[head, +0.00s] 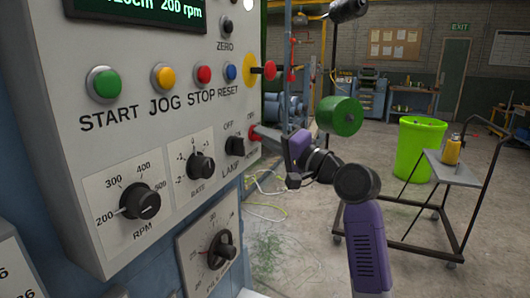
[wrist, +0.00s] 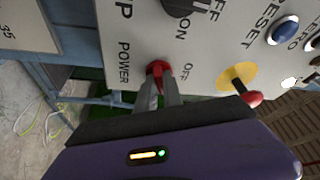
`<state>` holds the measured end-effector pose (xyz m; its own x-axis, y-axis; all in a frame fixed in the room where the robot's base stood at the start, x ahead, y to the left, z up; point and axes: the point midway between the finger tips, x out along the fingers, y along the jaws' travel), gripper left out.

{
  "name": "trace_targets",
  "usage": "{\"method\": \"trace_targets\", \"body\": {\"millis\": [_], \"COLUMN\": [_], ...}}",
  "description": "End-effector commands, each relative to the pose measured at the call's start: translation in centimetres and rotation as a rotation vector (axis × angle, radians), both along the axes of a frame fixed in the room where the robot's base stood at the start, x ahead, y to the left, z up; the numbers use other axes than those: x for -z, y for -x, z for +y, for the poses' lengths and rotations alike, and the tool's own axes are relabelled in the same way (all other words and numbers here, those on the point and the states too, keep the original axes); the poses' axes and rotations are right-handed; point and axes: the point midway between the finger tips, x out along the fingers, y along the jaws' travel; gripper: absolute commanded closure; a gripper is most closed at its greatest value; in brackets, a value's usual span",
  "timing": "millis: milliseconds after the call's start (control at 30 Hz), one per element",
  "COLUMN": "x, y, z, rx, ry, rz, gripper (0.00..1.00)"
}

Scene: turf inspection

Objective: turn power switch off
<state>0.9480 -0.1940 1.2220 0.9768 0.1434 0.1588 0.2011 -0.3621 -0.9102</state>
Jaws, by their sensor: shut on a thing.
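The power switch is a small red handle (wrist: 157,69) on the grey control panel, between the printed words POWER and OFF in the wrist view. In the head view its red part (head: 254,132) shows at the panel's right edge, mostly covered by the fingers. My gripper (wrist: 163,82) is shut on the red handle, with a finger at each side. In the head view my gripper (head: 260,134) reaches the panel from the right. I cannot tell which way the handle is set.
The lamp knob (head: 236,145) sits just left of the switch. A red lever on a yellow disc (head: 251,70) sticks out above it. The RPM knob (head: 139,202) is lower left. A trolley (head: 455,168) and green bin (head: 420,150) stand on the floor at right.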

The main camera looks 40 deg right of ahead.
Motion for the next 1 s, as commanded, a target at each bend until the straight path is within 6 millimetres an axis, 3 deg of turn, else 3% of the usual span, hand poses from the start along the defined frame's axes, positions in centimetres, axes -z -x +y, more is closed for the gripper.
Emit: {"method": "trace_targets", "body": {"millis": [33,100,1000], "x": [0.99,1.1,0.96], "y": [-0.02,-0.04,-0.18], "z": [-0.14,-0.16,-0.58], "rx": [0.002,0.002,0.002], "ry": [0.037,0.096,0.815], "rz": [-0.022,-0.054,-0.452], "gripper": [1.0,1.0,1.0]}}
